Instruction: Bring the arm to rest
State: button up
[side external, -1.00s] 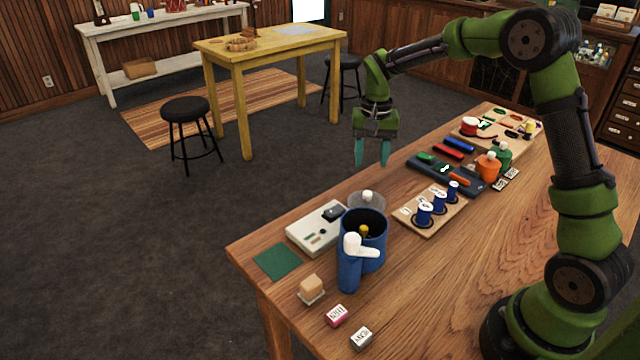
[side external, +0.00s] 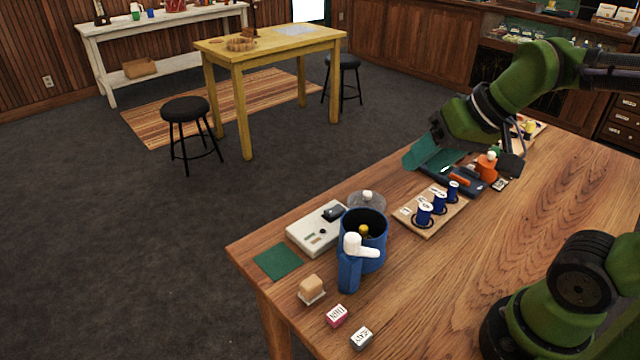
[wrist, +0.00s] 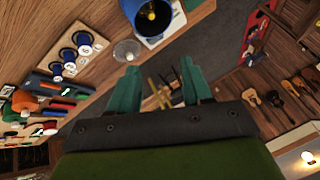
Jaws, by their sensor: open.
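My gripper (side external: 424,150) is open and empty, raised above the workbench (side external: 500,230) over the back part of its left edge in the side view. Its teal fingers point to the left there. In the wrist view my gripper (wrist: 158,85) shows two teal fingers spread apart with nothing between them. My arm is folded back toward the right edge of the side view. The gripper and forearm hide part of the dark tray (side external: 460,178) and most of the board behind it.
A blue container (side external: 375,250) with a white-handled part stands near the front left. A yellow table (side external: 270,45) stands behind.

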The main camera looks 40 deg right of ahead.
jog(key=shift+s+a+f+n+t, duration=0.15)
jog(key=shift+s+a+f+t, duration=0.05)
jog(key=shift+s, duration=0.4)
jog(key=shift+s+a+f+n+t, duration=0.15)
jog(key=shift+s+t, duration=0.05)
jog(key=shift+s, duration=0.35)
